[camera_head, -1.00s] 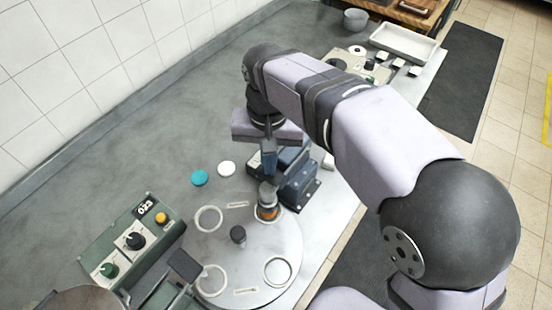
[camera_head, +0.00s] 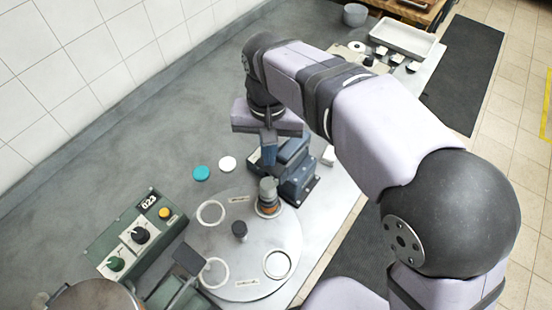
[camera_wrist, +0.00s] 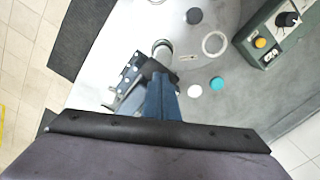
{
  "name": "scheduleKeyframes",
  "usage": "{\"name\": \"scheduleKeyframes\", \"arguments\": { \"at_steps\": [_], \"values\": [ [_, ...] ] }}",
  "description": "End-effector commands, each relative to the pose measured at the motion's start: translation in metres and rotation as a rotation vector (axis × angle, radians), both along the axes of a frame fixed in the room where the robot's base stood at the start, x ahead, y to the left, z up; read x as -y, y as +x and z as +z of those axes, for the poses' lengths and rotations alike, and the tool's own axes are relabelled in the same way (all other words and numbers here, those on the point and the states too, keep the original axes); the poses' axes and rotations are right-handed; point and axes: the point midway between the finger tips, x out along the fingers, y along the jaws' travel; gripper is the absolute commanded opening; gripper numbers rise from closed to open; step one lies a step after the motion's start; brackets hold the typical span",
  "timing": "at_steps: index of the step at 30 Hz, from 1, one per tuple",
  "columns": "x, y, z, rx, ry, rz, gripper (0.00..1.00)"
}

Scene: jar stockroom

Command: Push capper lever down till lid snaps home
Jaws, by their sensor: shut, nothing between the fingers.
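The capper (camera_head: 295,172) is a dark blue-grey press standing at the right rim of the turntable. It also shows in the wrist view (camera_wrist: 130,74). Its grey cylindrical head (camera_head: 267,188) is over a jar with an orange band (camera_head: 268,209), which sits at the turntable's edge. My gripper (camera_head: 269,160) points down just above and behind the head, beside the capper body. Its blue fingers (camera_wrist: 160,85) are shut with nothing between them. The lever is largely hidden behind my gripper, and I cannot tell whether the fingers touch it. The lid's seating is not clear.
The turntable (camera_head: 240,265) has several pale rings and a dark centre knob (camera_head: 239,230). A teal lid (camera_head: 201,173) and a white lid (camera_head: 227,164) lie on the bench. A green control box (camera_head: 135,235) stands left. A white tray (camera_head: 405,42) is at the back right.

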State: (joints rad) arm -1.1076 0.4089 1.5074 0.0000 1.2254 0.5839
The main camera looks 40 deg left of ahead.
Motion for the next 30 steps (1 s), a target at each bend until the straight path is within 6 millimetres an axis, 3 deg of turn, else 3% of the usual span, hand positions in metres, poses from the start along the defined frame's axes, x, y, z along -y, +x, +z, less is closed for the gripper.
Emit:
{"name": "scheduleKeyframes", "arguments": {
  "at_steps": [11, 30],
  "values": [
    [0.0, 0.0, 0.003, 0.0, 0.0, 0.0, 0.0],
    [0.0, 0.0, 0.051, 0.0, 0.0, 0.0, 0.0]
  ]
}}
